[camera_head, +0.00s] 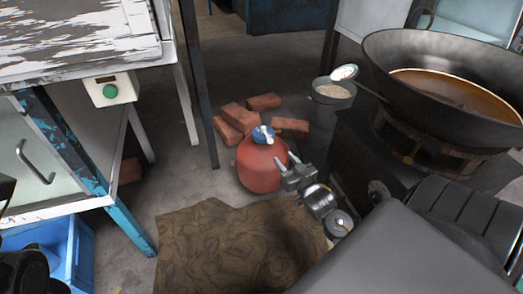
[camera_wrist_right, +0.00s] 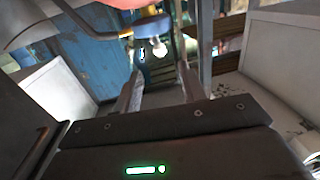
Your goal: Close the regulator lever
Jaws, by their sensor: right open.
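A red gas cylinder (camera_head: 260,172) stands on the floor in the middle of the head view. On its top sits a blue regulator (camera_head: 262,134) with a pale lever (camera_head: 267,135). My right gripper (camera_head: 287,161) is open, just right of the cylinder and lower than the regulator in the picture. In the right wrist view the cylinder (camera_wrist_right: 115,4) shows at the top edge, with the blue regulator (camera_wrist_right: 148,27) and the pale lever end (camera_wrist_right: 160,46) beyond the open fingertips (camera_wrist_right: 158,72). Nothing is between the fingers.
Several bricks (camera_head: 240,117) lie behind the cylinder. A grey bucket (camera_head: 331,98) and a large wok (camera_head: 390,55) on a dark stove stand at right. A brown mat (camera_head: 215,250) lies in front. A worn table (camera_head: 80,60) and a blue crate (camera_head: 75,255) are at left.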

